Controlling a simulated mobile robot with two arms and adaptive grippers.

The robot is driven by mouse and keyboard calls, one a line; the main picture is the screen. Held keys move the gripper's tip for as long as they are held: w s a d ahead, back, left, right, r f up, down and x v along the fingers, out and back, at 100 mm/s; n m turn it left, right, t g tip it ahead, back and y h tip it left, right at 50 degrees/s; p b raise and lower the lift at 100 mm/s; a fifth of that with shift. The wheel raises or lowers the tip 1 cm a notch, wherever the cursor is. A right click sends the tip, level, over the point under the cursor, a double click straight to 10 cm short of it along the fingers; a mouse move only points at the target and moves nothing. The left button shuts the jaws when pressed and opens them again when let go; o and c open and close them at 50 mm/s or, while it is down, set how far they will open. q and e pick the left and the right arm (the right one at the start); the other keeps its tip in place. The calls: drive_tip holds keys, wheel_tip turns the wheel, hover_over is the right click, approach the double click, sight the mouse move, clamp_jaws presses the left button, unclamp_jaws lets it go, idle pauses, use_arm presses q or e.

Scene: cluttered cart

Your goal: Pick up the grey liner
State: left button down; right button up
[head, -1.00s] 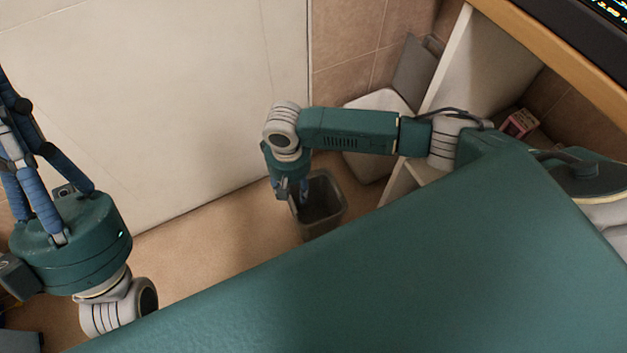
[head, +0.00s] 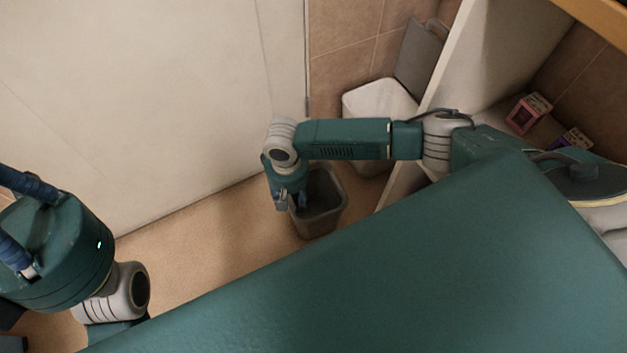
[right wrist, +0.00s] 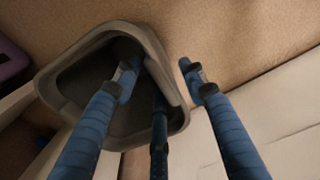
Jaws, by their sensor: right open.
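The grey liner (head: 321,221) is an open-topped bin standing on the floor in the head view. In the right wrist view, the liner (right wrist: 80,85) fills the upper left, with its dark inside showing. My right gripper (head: 291,201) is open and points down at the liner's left side. In the right wrist view, one blue finger of the right gripper (right wrist: 158,72) reaches over the opening and another is outside the rim, with the near rim between them. Whether any finger touches the liner is unclear. My left gripper (head: 22,225) is at the left edge, its fingertips cut off.
A white bin (head: 375,100) stands behind the liner. A white shelf unit (head: 465,65) is on the right, with small boxes (head: 527,112) in it. A pale panel (head: 140,90) stands at the back left. Bare floor (head: 215,225) lies left of the liner.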

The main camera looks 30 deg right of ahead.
drive_tip(key=shift+r, duration=0.15)
drive_tip(key=shift+c, duration=0.3)
clamp_jaws()
